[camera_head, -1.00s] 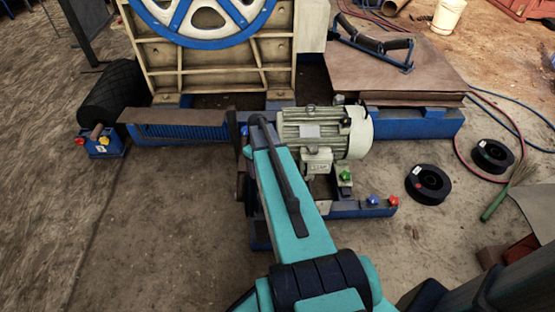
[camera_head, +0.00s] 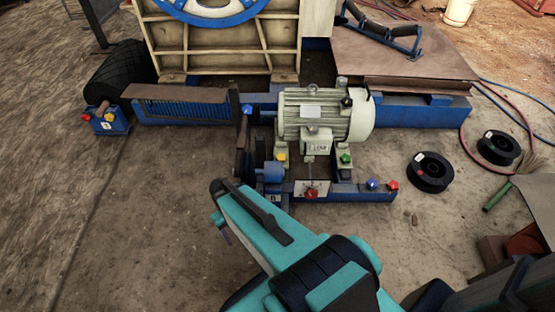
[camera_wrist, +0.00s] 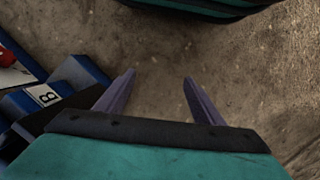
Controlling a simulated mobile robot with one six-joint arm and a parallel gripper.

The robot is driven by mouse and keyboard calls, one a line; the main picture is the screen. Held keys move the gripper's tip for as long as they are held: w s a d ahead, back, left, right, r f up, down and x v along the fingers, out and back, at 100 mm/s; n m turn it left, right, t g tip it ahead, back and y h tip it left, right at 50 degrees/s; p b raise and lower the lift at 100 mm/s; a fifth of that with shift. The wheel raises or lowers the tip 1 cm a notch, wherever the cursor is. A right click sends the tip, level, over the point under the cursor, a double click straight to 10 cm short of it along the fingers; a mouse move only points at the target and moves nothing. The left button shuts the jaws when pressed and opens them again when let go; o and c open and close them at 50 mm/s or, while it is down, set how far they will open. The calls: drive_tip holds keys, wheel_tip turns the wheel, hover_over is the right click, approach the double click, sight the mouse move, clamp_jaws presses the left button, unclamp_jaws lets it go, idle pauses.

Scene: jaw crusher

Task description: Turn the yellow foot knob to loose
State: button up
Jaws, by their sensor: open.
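The yellow foot knob (camera_head: 281,157) sits at the left front foot of the pale grey motor (camera_head: 312,118) in the head view. My gripper (camera_wrist: 158,78) is open and empty in the wrist view, its two purple fingers spread over bare ground. In the head view my arm mostly hides it; a purple finger (camera_head: 225,234) shows left of the arm, in front of and below the motor base. The gripper is well apart from the yellow knob. The yellow knob is not visible in the wrist view. Its loose or tight setting cannot be read.
A green knob (camera_head: 345,159) is at the motor's right foot. A red knob (camera_head: 310,192) on a white plate, a blue knob (camera_head: 373,184) and another red knob (camera_head: 393,196) line the blue base rail (camera_head: 350,196). Black spools (camera_head: 430,172) lie right.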

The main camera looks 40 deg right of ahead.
drive_tip(key=s+a+f+g+b, duration=0.2)
drive_tip(key=s+a+f+b, duration=0.1)
drive_tip(key=s+f, duration=0.7)
drive_tip(key=s, duration=0.3)
drive_tip(key=shift+s+a, duration=0.2)
drive_tip(key=shift+a, duration=0.15)
